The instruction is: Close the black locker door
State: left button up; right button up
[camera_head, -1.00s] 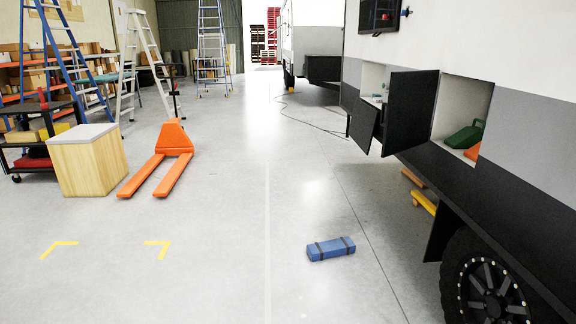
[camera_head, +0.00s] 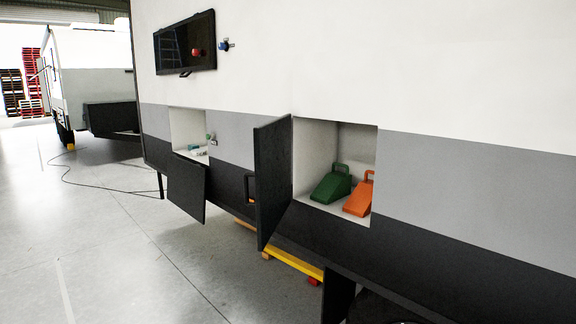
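A black locker door (camera_head: 272,180) stands open on the caravan's side, swung outward at the left edge of a white-lined locker (camera_head: 335,150). Inside the locker are a green wedge with a handle (camera_head: 332,185) and an orange wedge (camera_head: 359,197). Further left, a second black door (camera_head: 186,186) hangs down below a smaller open locker (camera_head: 188,128) holding small items. Neither of my grippers is in view.
The caravan wall (camera_head: 460,190) fills the right side. A yellow beam (camera_head: 295,263) lies low under it. Another caravan (camera_head: 92,75) stands at the far left. A cable (camera_head: 85,184) runs across the floor, and the left floor is mostly open.

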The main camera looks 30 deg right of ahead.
aim_at(272, 139)
jog(key=i+j+z, duration=0.25)
jog(key=i+z, duration=0.25)
jog(key=i+j+z, duration=0.35)
jog(key=z, duration=0.15)
jog(key=i+j+z, duration=0.3)
jog(key=j+z, duration=0.2)
jog(key=i+j+z, duration=0.2)
jog(key=j+z, duration=0.3)
jog(key=j, duration=0.55)
jog(key=l+u, duration=0.2)
jog(key=u, duration=0.25)
